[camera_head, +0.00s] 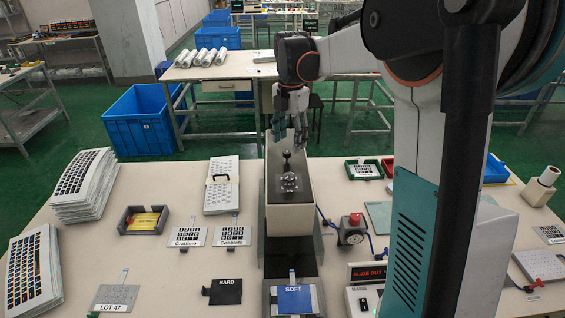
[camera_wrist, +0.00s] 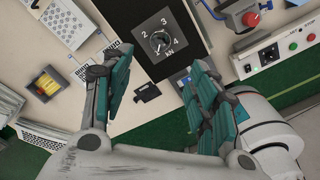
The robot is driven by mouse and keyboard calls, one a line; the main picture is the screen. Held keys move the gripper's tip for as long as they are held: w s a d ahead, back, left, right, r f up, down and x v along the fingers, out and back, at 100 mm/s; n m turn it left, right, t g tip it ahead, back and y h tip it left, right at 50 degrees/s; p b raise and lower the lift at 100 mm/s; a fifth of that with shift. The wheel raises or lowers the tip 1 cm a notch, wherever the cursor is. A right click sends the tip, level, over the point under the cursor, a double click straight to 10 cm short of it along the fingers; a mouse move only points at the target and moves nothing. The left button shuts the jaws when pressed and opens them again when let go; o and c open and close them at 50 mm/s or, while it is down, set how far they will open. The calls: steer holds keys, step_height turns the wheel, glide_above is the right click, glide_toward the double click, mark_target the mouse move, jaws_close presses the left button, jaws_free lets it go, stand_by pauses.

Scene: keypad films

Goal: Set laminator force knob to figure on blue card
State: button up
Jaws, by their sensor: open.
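The laminator's force knob (camera_wrist: 160,42) is a round black dial on a dark panel, ringed by the figures 1 to 4 and "kN". Its pointer seems to lie toward the lower left, near 1, but is small. In the head view the knob (camera_head: 289,183) sits on top of the pale laminator box (camera_head: 290,216). A blue card marked SOFT (camera_head: 294,300) lies at the front; no figure is readable on it. My gripper (camera_head: 287,138) is open and empty above the laminator. In the wrist view its fingers (camera_wrist: 157,78) are spread below the knob, apart from it.
A black ball-topped stick (camera_head: 286,156) stands behind the knob. A black HARD card (camera_head: 225,291) lies left of the blue card. A grey tray with a yellow item (camera_head: 143,220) and keypad stacks (camera_head: 84,186) are at left.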

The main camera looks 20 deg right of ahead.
mark_target(289, 176)
step_height(289, 176, down, 14)
steer(key=b, duration=0.2)
steer(key=shift+b, duration=0.3)
steer(key=shift+c, duration=0.6)
steer(key=c, duration=1)
